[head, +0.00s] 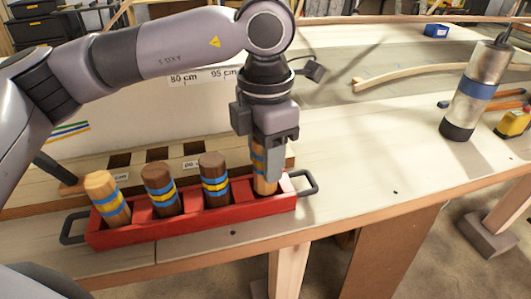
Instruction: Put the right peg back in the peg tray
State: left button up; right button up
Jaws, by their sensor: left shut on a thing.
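The red peg tray (192,227) with dark loop handles stands at the front edge of the bench. Three pegs stand in it: a light one (108,199) at the left, tilted, then two dark brown ones (162,190) (214,181), all with blue and yellow bands. My left gripper (272,160) points down over the tray's right end and is shut on a light wooden peg (264,186). The peg's lower end is at the tray's rightmost place, behind the front wall; whether it touches the bottom is hidden. My right gripper is not in view.
A wooden board with dark square holes (120,160) lies behind the tray, marked 80 cm and 95 cm above. A metal cylinder with a blue band (473,90) stands at the right, near a yellow tool (514,124). The bench right of the tray is clear.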

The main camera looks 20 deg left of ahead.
pick_arm(q)
jog(key=shift+f+b, duration=0.3)
jog(key=shift+f, duration=0.1)
jog(key=shift+f+b, duration=0.55)
jog(key=shift+f, duration=0.05)
jog(key=o, duration=1.2)
jog(key=shift+r+p, duration=2.85)
jog(key=shift+r, duration=1.75)
jog(key=shift+f, duration=0.1)
